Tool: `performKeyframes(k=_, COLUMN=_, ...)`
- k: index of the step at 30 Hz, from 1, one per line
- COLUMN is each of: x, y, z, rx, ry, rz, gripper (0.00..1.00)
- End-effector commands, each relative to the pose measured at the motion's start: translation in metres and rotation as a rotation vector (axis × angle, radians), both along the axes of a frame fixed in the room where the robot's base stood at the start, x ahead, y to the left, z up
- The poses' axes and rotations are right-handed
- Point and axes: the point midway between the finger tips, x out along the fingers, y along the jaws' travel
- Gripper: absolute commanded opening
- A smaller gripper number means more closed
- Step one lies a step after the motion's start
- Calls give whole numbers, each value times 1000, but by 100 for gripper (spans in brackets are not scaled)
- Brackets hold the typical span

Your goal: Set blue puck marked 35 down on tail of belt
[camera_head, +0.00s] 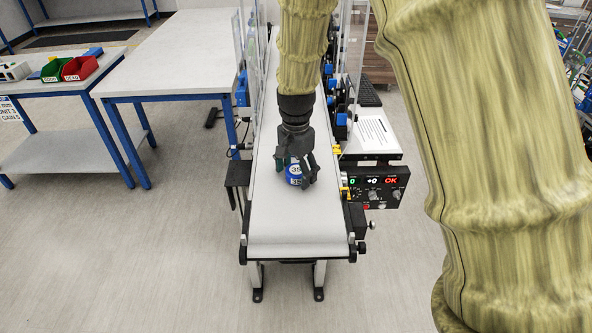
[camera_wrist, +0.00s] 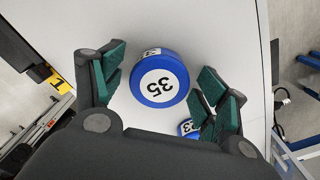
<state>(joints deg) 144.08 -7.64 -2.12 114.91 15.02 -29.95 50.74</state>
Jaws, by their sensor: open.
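The blue puck marked 35 (camera_wrist: 159,80) sits upright on the white belt (camera_head: 298,222), its white number disc facing up. In the head view the puck (camera_head: 293,174) shows below my gripper (camera_head: 295,167), partly hidden by the fingers. In the wrist view my gripper (camera_wrist: 161,88) is open, with one green-padded finger on each side of the puck and gaps between pads and puck. A second blue piece with a white number label (camera_wrist: 187,127) shows beside the right finger, mostly hidden; its number is hard to read.
The belt's near end is bare. A control box (camera_head: 375,188) with lit displays and a shelf with a paper sheet (camera_head: 372,132) stand at the belt's right. A clear panel (camera_head: 356,55) rises farther back. A grey table (camera_head: 175,62) stands to the left.

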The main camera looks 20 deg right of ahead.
Motion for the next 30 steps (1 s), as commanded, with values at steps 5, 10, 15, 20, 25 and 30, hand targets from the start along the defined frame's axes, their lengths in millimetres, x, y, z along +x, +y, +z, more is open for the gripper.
performKeyframes(k=5, x=0, y=0, z=4, rx=0, ry=-1, rz=0, gripper=73)
performKeyframes(k=10, x=1, y=0, z=18, rx=-1, ry=-3, rz=1, gripper=73)
performKeyframes(k=15, x=1, y=0, z=43, rx=-1, ry=-3, rz=0, gripper=73)
performKeyframes(k=20, x=1, y=0, z=68, rx=-1, ry=-4, rz=0, gripper=73)
performKeyframes(k=25, x=1, y=0, z=94, rx=-1, ry=-3, rz=1, gripper=73)
performKeyframes(k=30, x=1, y=0, z=113, rx=0, ry=-1, rz=1, gripper=73)
